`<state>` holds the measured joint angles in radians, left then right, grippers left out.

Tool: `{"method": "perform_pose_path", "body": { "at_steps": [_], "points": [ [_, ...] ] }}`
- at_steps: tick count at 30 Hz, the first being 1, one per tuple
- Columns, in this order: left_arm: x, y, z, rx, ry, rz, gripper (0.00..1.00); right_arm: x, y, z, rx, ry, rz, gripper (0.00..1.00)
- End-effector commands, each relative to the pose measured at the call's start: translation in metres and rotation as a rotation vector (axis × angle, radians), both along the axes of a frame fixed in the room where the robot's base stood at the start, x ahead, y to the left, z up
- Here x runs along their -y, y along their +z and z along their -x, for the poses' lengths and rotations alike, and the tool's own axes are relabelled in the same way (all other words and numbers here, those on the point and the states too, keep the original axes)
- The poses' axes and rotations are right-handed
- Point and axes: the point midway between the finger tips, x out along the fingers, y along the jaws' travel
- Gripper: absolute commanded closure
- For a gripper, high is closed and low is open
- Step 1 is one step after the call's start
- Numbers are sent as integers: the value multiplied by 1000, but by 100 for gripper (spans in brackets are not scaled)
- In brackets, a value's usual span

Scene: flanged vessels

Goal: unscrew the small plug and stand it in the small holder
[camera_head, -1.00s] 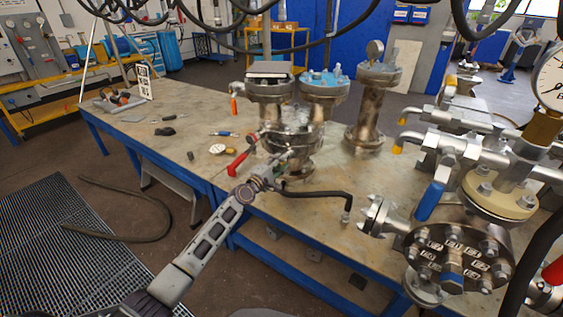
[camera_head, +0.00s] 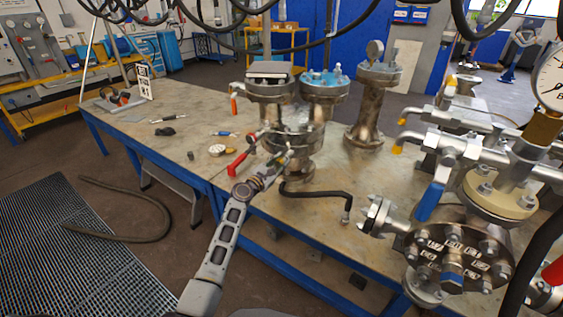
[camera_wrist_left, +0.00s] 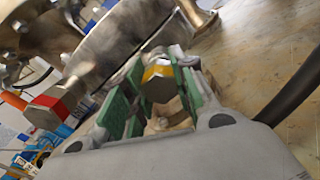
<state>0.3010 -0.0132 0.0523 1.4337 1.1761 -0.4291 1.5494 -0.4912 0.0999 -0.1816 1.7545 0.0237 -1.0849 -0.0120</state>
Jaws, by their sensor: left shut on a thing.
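My left gripper (camera_head: 284,159) is at the front of the middle flanged vessel (camera_head: 295,118), low on its near side. In the left wrist view its green-padded fingers (camera_wrist_left: 152,95) are shut on the small plug (camera_wrist_left: 158,76), a grey metal piece with a yellow band. The fingers hide part of the plug, and I cannot tell whether it is still threaded in. I cannot make out the small holder for certain; a small dark upright piece (camera_head: 190,155) stands near the table's front edge. My right gripper is not in view.
A red-handled valve (camera_head: 240,163) sits just left of my left gripper. A bent black pipe (camera_head: 318,193) lies to its right. A pale round piece (camera_head: 217,149) and pen-like tools (camera_head: 224,133) lie on the table (camera_head: 185,110).

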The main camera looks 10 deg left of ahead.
Motion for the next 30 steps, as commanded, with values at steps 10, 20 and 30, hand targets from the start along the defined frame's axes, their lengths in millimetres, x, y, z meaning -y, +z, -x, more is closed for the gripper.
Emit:
{"method": "perform_pose_path", "body": {
  "at_steps": [10,20,30],
  "points": [
    [0,-1,0,-41,-1,104,100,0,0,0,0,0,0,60],
    [0,0,0,-38,-1,102,48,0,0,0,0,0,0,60],
    [-1,-1,2,-38,0,102,48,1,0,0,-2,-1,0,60]
  ]
}}
